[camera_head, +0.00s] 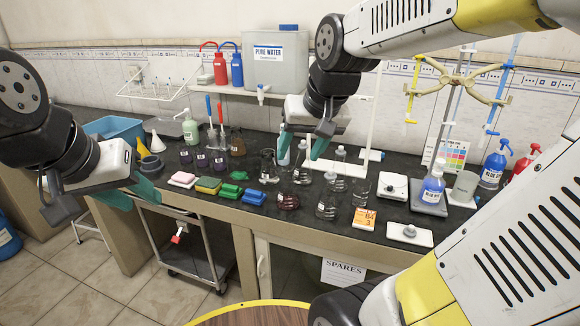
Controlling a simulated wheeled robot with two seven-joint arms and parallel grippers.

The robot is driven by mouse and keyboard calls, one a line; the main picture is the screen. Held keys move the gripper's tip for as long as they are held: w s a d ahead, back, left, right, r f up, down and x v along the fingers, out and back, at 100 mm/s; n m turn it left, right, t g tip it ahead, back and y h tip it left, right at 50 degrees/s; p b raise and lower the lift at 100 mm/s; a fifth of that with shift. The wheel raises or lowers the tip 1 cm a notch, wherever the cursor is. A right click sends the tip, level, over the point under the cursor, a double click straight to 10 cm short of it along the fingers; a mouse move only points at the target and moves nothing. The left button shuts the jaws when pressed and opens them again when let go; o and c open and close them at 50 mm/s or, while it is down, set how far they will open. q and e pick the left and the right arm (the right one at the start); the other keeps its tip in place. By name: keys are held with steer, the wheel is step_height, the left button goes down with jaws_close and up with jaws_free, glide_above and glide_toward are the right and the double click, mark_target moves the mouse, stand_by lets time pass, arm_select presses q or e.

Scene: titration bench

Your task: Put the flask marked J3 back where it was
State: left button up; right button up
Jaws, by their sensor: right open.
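Several clear glass flasks stand in the middle of the black bench: one flask (302,176) below my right gripper, one flask (327,207) nearer the front, and one with reddish contents (288,202). I cannot read a J3 mark on any of them. My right gripper (303,146) is open, its teal fingertips apart above and just behind the flasks, with no flask seen held. My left gripper (131,200) is at the bench's left front edge, away from the glassware. Its teal fingertips look apart and empty.
Coloured sponges (208,185) lie along the front edge. Dark-filled small vessels (202,159) stand behind them. A white water tank (275,62) sits on the shelf.

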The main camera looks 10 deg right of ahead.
steer(key=s+a+n, duration=0.1)
steer(key=s, duration=0.7)
steer(key=shift+s+a+f+t+y, duration=0.3)
steer(key=shift+s+a, duration=0.05)
stand_by(0.5)
